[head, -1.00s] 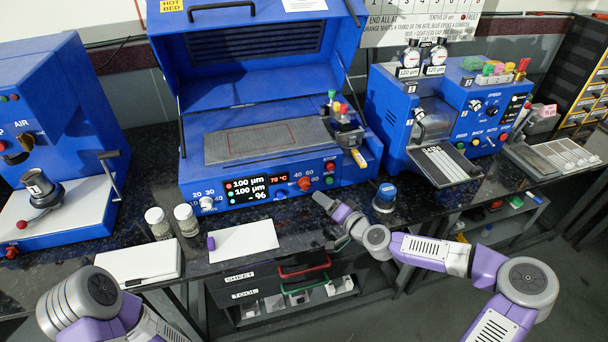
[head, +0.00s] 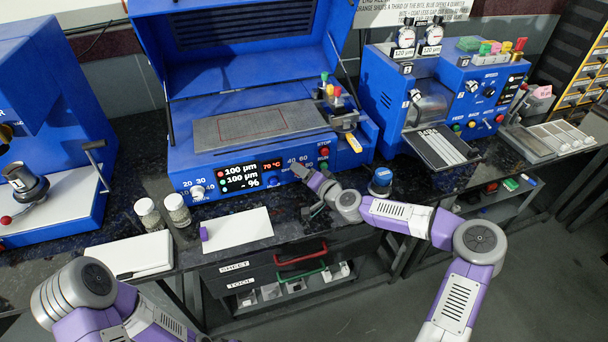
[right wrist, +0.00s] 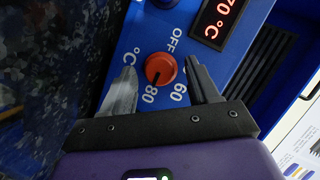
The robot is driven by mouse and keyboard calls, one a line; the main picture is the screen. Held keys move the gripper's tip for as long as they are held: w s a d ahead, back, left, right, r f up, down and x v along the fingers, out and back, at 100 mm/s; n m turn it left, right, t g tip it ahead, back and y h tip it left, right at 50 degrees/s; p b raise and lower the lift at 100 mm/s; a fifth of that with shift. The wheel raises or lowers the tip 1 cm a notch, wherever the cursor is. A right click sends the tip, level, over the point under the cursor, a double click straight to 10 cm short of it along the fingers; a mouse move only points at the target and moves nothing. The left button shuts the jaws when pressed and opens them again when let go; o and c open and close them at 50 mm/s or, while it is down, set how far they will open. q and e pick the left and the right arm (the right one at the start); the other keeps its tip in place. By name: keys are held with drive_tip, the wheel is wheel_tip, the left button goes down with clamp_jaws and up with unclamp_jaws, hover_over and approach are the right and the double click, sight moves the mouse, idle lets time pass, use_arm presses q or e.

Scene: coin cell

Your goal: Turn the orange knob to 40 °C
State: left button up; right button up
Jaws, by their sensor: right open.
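The orange knob (right wrist: 160,69) is on the blue front panel of the hot bed (head: 180,168). Around it I read OFF, 60, 80 and °C in the right wrist view. A dark mark on the knob points down toward the side of the 80. The small red display (head: 271,166) reads 70 °C. My right gripper (right wrist: 158,66) is open, with one finger on each side of the knob; I cannot tell if they touch it. In the head view, my right gripper (head: 298,171) is at the panel and hides the knob. My left gripper is out of view.
A red button (head: 324,152) sits just right of my right gripper. A blue-capped jar (head: 381,180) stands on the bench to the right. A white sheet (head: 238,231) and two small jars lie left of the gripper. The open blue lid rises behind.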

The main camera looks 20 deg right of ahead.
drive_tip(key=c, duration=1)
drive_tip(key=shift+c, duration=0.2)
